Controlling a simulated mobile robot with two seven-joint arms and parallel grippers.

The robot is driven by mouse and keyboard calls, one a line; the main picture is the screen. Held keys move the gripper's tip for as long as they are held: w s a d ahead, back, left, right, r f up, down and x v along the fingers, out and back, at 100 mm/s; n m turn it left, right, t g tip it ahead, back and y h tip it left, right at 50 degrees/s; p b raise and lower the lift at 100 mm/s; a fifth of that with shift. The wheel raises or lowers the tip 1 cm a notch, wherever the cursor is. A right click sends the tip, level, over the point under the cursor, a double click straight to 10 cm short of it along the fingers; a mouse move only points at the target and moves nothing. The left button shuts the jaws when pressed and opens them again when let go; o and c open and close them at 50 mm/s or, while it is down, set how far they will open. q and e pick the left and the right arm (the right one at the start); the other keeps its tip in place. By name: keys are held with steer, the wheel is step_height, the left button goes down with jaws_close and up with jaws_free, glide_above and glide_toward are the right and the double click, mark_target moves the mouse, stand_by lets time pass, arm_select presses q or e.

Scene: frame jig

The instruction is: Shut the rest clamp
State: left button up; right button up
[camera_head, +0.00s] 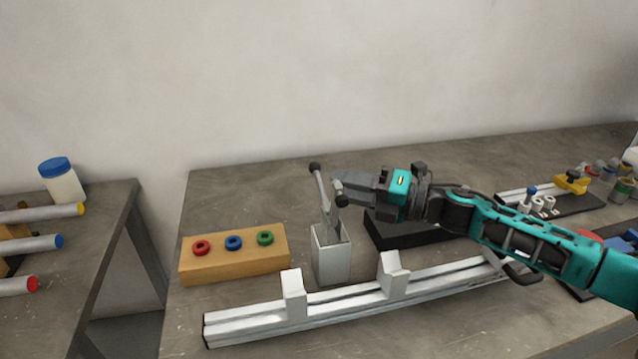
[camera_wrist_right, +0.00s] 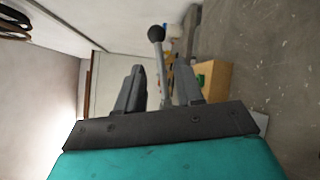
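A light grey upright block (camera_head: 331,256) stands behind the rail, and a grey lever (camera_head: 324,196) with a black ball knob rises from its top, leaning left. I take this lever and block for the rest clamp. My right gripper (camera_head: 336,182) is at the upper part of the lever. In the right wrist view the lever (camera_wrist_right: 165,85) stands between the two spread fingers of my right gripper (camera_wrist_right: 160,82), with its knob beyond the fingertips and gaps beside the lever. The foot of the lever is hidden there. My left gripper is not in view.
A silver rail (camera_head: 345,304) with two white upright rests lies in front. A wooden block (camera_head: 235,264) with red, blue and green rings is at left. A black tray (camera_head: 405,232) sits behind the rail. Another table with colour-capped tubes stands far left.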

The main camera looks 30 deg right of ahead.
mark_target(319, 178)
steer(key=shift+p+x, duration=0.4)
steer(key=shift+x, duration=2.4)
steer(key=shift+c, duration=0.2)
jaws_close()
